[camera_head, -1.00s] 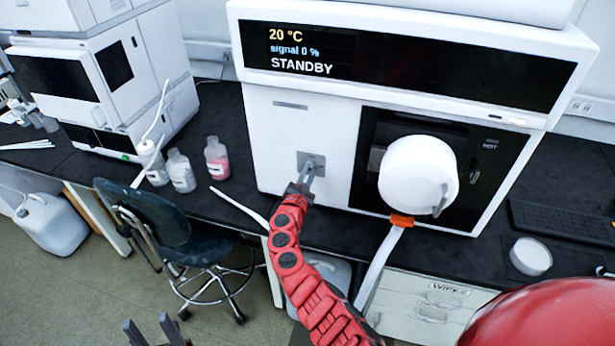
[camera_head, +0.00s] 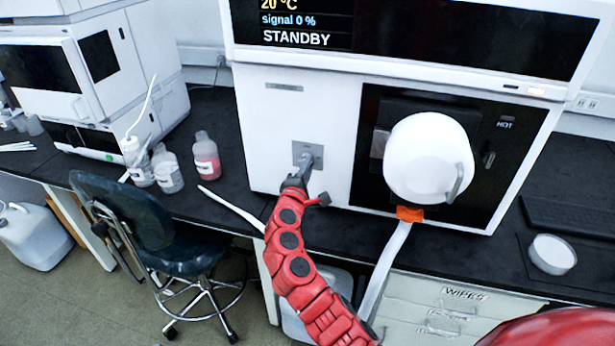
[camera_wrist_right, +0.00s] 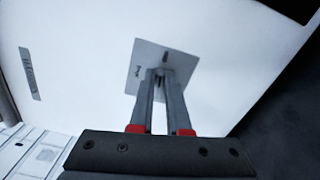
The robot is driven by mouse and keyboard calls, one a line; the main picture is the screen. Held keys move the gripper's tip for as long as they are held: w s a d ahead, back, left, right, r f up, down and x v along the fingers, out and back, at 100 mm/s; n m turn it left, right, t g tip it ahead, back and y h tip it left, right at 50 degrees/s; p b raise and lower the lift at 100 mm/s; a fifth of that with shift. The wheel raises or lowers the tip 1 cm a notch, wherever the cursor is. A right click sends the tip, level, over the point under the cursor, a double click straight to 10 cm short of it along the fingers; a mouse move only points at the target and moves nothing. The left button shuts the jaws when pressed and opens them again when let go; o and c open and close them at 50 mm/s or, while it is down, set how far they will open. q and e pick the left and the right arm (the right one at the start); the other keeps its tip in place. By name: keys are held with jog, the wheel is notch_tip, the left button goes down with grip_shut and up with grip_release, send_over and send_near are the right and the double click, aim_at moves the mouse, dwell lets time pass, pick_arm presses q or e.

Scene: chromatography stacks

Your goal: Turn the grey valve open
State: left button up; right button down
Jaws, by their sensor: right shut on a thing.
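The grey valve sits on a small square grey plate (camera_head: 302,149) on the white front panel of the instrument, left of its dark oven door. My right gripper (camera_head: 306,168) reaches up to it from below and is shut on it. In the right wrist view the two fingers (camera_wrist_right: 160,82) meet close in front of the plate (camera_wrist_right: 180,62), with the valve's handle between their tips, mostly hidden by them. A small dark mark shows on the plate above the fingertips. My left gripper is out of view.
A round white part (camera_head: 425,158) juts from the dark door just right of my right arm, with an orange clip (camera_head: 410,214) and a white strip below it. Bottles (camera_head: 206,157) stand on the black bench to the left. The display (camera_head: 300,22) reads STANDBY.

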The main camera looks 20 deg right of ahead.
jog(key=shift+f+m+b, duration=0.25)
jog(key=shift+m+b, duration=1.05)
jog(key=shift+b, duration=0.1)
jog(key=c, duration=0.9)
grip_release()
jog(key=b+v, duration=0.2)
jog(key=v, duration=1.5)
jog(key=shift+s+a+r, duration=0.1)
jog(key=shift+s+a, duration=0.05)
jog(key=shift+s, duration=0.05)
